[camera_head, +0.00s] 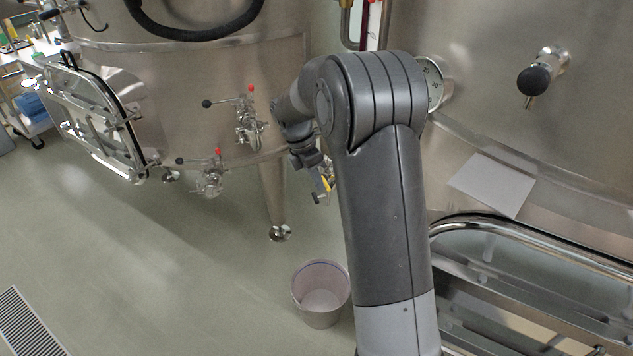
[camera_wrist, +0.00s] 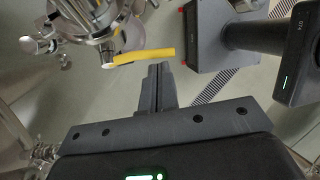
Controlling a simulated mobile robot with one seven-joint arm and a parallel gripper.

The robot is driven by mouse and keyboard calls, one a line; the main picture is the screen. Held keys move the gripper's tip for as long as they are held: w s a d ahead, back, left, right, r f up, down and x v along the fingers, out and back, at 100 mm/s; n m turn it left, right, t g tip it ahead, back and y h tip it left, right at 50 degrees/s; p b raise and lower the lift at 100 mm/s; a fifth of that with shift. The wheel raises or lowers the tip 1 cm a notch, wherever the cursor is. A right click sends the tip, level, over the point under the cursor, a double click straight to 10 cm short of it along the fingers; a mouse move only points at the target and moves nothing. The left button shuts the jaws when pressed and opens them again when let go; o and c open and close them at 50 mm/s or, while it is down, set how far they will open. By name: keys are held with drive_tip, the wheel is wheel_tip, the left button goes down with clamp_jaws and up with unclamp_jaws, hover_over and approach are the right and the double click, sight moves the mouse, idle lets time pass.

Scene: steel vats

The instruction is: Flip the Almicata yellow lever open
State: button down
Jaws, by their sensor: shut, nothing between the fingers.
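The yellow lever (camera_wrist: 145,55) shows in the wrist view as a yellow bar with a pale end, lying roughly level next to a steel valve fitting (camera_wrist: 85,20). My gripper (camera_wrist: 160,70) is shut with nothing in it. Its fingertips are just below the lever in that view; I cannot tell whether they touch it. In the head view a small part of the yellow lever (camera_head: 327,184) shows beside my arm, below the wrist. My gripper's fingers are hidden there behind my arm.
Steel vats stand left and right of my arm. Two valves with red-tipped parts (camera_head: 249,118) (camera_head: 214,172) are on the left vat. A bucket (camera_head: 320,292) stands on the floor below. A vat leg (camera_head: 272,195) is left of my wrist. The floor at left is open.

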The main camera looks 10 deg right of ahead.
drive_tip(key=n+g, duration=0.1)
drive_tip(key=w+d+r+n+g+h, duration=0.1)
drive_tip(key=n, duration=0.1)
drive_tip(key=shift+w+r+g, duration=0.1)
drive_tip(key=shift+r+g, duration=0.1)
drive_tip(key=shift+g, duration=0.2)
drive_tip(key=shift+w+d+r, duration=0.15)
drive_tip(key=shift+w+r, duration=0.1)
drive_tip(key=shift+w, duration=0.35)
drive_tip(key=shift+w+d+r, duration=0.2)
drive_tip(key=shift+w+r, duration=0.1)
drive_tip(key=shift+w, duration=0.3)
drive_tip(key=shift+w+d+r, duration=0.15)
drive_tip(key=shift+w+r, duration=0.1)
drive_tip(key=shift+w, duration=0.35)
drive_tip(key=shift+r, duration=0.1)
idle(0.4)
drive_tip(key=shift+r, duration=0.75)
drive_tip(key=shift+a, duration=0.15)
